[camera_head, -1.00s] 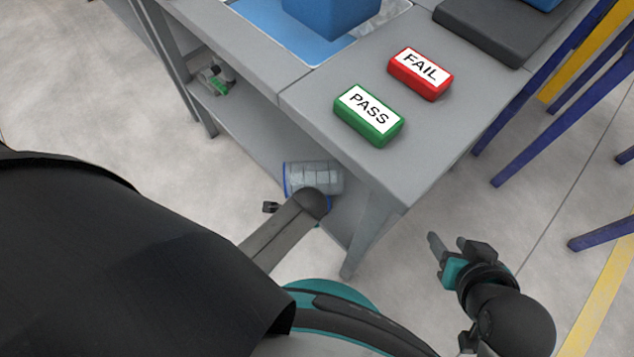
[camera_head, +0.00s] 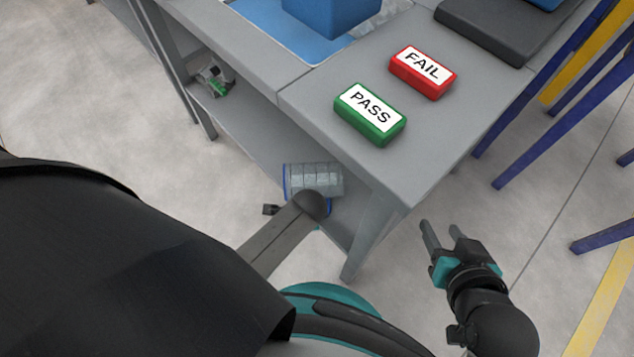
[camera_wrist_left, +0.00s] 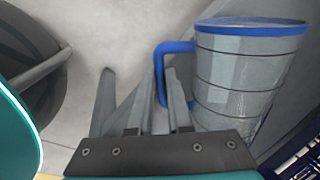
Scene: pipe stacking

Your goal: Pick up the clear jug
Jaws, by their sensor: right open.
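The clear jug (camera_head: 315,179), with a blue rim and handle, is on the shelf under the grey table, partly hidden by my left arm in the head view. In the left wrist view the jug (camera_wrist_left: 240,85) fills the right side, its blue handle (camera_wrist_left: 160,72) toward my fingers. My left gripper (camera_wrist_left: 139,72) is open, its fingers apart. The right-hand finger overlaps the lower handle; contact cannot be told. My right gripper (camera_head: 441,228) is open and empty, beside the table's right side.
The grey table (camera_head: 310,110) carries a green PASS block (camera_head: 370,114) and a red FAIL block (camera_head: 422,73). A table leg (camera_head: 368,240) stands right of the jug. A small green-and-grey item (camera_head: 214,82) lies farther along the shelf. Blue posts (camera_head: 540,135) stand at right.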

